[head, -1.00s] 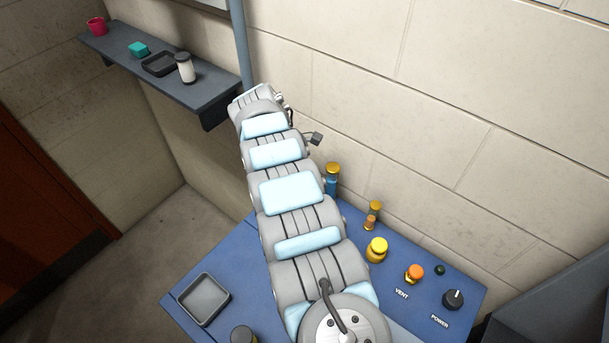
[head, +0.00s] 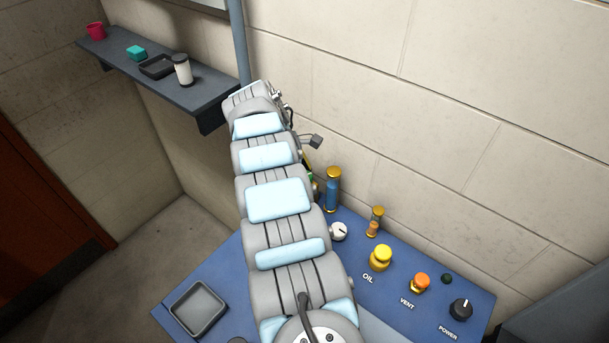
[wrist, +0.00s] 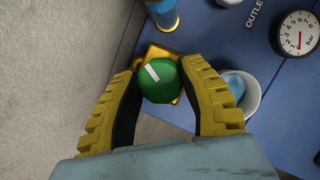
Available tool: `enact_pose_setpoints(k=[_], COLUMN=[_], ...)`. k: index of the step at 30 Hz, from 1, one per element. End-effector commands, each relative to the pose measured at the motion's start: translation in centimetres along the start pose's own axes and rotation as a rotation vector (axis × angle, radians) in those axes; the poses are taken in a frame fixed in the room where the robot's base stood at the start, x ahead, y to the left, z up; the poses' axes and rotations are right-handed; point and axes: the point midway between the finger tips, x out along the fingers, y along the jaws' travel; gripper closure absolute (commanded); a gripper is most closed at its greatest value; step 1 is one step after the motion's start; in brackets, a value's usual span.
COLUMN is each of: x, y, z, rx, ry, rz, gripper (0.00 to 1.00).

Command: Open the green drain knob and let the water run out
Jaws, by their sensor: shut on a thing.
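The green drain knob (wrist: 158,82) shows in the wrist view, round with a white bar mark on top, on a brass fitting (wrist: 154,52) at the edge of the blue bench. The white mark lies diagonally. My gripper (wrist: 163,88) has its two yellow ridged fingers around the knob, one on each side, shut on it. A white cup (wrist: 246,97) with blue inside stands just right of the right finger. No running water shows.
A pressure gauge (wrist: 298,33) and a blue-and-gold cylinder (wrist: 162,14) are near the knob. On the blue bench (head: 232,262) stand a yellow oil cap (head: 380,257), an orange vent knob (head: 419,282), a black power knob (head: 461,308) and a grey tray (head: 198,309). A wall shelf (head: 205,107) is at left.

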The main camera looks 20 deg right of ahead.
Motion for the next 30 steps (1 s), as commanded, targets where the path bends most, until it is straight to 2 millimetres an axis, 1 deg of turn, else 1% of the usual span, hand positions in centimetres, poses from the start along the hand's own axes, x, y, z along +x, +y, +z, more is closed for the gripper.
enact_pose_setpoints(k=[3, 4, 5, 6, 20, 26, 29, 30], x=[0.2, 0.2, 0.2, 0.2, -0.3, -1.5, -2.5, -3.2], y=[0.0, 0.0, 0.0, 0.0, 0.0, 0.0, 0.0, 0.1], z=[-0.1, -0.1, -0.1, -0.1, 0.1, 0.7, 1.1, 1.4], rx=[-0.001, -0.001, -0.001, -0.001, 0.000, 0.001, 0.001, 0.002], ry=[0.001, 0.001, 0.001, 0.001, 0.000, 0.000, -0.001, 0.000], rz=[-0.001, -0.001, -0.001, -0.001, 0.000, 0.000, 0.000, 0.002], gripper=[0.95, 0.50, 0.41, 0.30, 0.29, 0.29, 0.29, 0.29])
